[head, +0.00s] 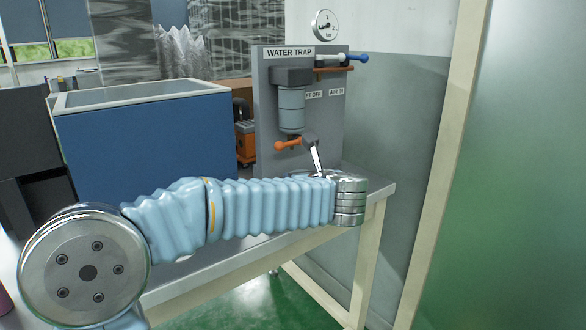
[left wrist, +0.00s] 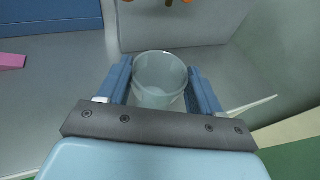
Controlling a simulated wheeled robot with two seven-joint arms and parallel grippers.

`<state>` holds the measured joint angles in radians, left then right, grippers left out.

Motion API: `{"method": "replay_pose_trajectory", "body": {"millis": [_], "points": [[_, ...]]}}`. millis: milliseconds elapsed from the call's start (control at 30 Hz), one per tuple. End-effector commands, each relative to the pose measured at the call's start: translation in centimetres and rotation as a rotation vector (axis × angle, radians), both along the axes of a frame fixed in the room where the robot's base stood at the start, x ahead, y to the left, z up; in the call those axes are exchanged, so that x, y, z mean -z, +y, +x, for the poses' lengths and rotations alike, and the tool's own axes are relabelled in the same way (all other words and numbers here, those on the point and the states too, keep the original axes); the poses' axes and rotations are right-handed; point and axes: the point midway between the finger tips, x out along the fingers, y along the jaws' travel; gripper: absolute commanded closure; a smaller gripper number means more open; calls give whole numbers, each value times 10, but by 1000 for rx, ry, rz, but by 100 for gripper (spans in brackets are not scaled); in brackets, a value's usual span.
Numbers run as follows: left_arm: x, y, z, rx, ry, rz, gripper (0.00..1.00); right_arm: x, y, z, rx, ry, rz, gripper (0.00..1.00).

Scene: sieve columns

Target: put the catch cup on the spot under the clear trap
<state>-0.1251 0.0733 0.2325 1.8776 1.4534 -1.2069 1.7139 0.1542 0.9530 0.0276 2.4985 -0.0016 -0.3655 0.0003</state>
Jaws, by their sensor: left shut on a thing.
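The catch cup (left wrist: 158,75) is a translucent, open-topped cup, seen from above in the left wrist view. My left gripper (left wrist: 161,85) is shut on it, with one blue finger on each side. In the head view my arm hides the cup and most of the gripper. The clear trap (head: 291,108) hangs on the grey WATER TRAP panel (head: 265,150), with an orange handle (head: 288,145) below it. I cannot tell whether the cup touches the bench. The spot under the trap cannot be made out. My right gripper is not in view.
The grey bench (head: 382,190) has its front edge below my arm. A large blue box (head: 150,140) stands left of the panel. A blue-handled valve (head: 345,57) and a gauge (head: 325,25) are at the panel's top. A pink object (left wrist: 12,61) lies at left in the wrist view.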

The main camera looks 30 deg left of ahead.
Motion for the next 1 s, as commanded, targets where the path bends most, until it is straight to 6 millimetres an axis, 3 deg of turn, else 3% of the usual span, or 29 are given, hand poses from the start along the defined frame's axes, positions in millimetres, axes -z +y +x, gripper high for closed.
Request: {"method": "replay_pose_trajectory", "body": {"millis": [133,433,633,733,1000], "points": [[-2,26,25,-3,1,1,69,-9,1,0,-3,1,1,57],[-1,45,44,0,0,0,69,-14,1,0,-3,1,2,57],[-1,72,70,-2,1,1,69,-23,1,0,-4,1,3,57],[15,68,68,3,2,2,69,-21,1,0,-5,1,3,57],[17,68,68,2,-1,0,69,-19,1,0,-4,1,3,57]]}}
